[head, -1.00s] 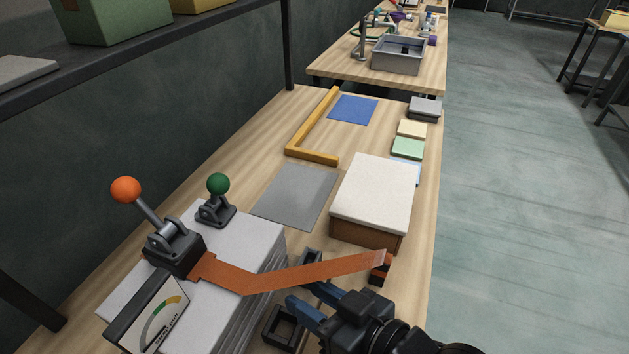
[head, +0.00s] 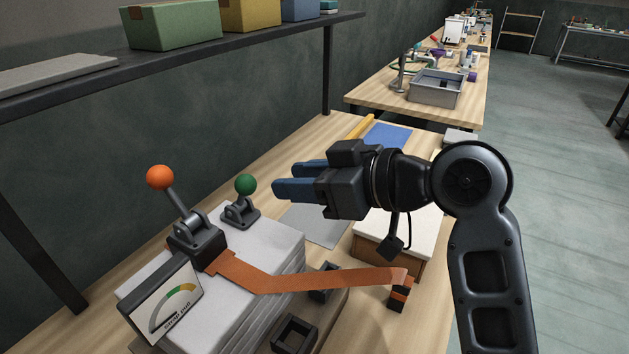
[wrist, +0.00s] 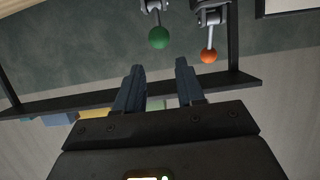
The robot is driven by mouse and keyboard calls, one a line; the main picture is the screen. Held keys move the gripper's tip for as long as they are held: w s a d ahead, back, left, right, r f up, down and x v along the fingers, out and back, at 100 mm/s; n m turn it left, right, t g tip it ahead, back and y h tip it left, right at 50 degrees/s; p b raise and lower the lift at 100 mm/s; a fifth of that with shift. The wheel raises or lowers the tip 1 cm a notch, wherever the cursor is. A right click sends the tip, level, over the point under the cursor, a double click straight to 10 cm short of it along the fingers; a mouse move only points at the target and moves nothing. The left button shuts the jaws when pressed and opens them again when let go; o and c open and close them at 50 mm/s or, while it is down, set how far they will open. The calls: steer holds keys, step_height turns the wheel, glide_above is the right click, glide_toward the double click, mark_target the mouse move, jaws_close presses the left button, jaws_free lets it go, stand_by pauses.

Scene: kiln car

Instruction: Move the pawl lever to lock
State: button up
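A short lever with a green ball knob (head: 246,184) stands on a dark bracket on the grey stack. A longer lever with an orange ball knob (head: 160,178) leans up and left from a dark ratchet block (head: 196,240). No label shows which one is the pawl lever. My gripper (head: 280,181) is raised to the right of the green knob, apart from it, with its fingers pointing left. In the wrist view, my gripper (wrist: 158,70) is open and empty. The green knob (wrist: 159,38) appears beyond the fingertips, with the orange knob (wrist: 208,56) to its right.
An orange strap (head: 300,281) runs from the ratchet block across the grey stack (head: 265,235). A gauge (head: 172,305) stands at front left. A shelf (head: 240,45) with boxes overhangs the back. A white-topped block (head: 428,228) lies below my arm.

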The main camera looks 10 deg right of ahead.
mark_target(248, 178)
steer(key=shift+b+x, duration=1.6)
steer(key=shift+x, duration=2.6)
steer(key=shift+r, duration=0.2)
steer(key=shift+w+a, duration=0.2)
steer(key=shift+f, duration=0.1)
steer(key=shift+c, duration=0.4)
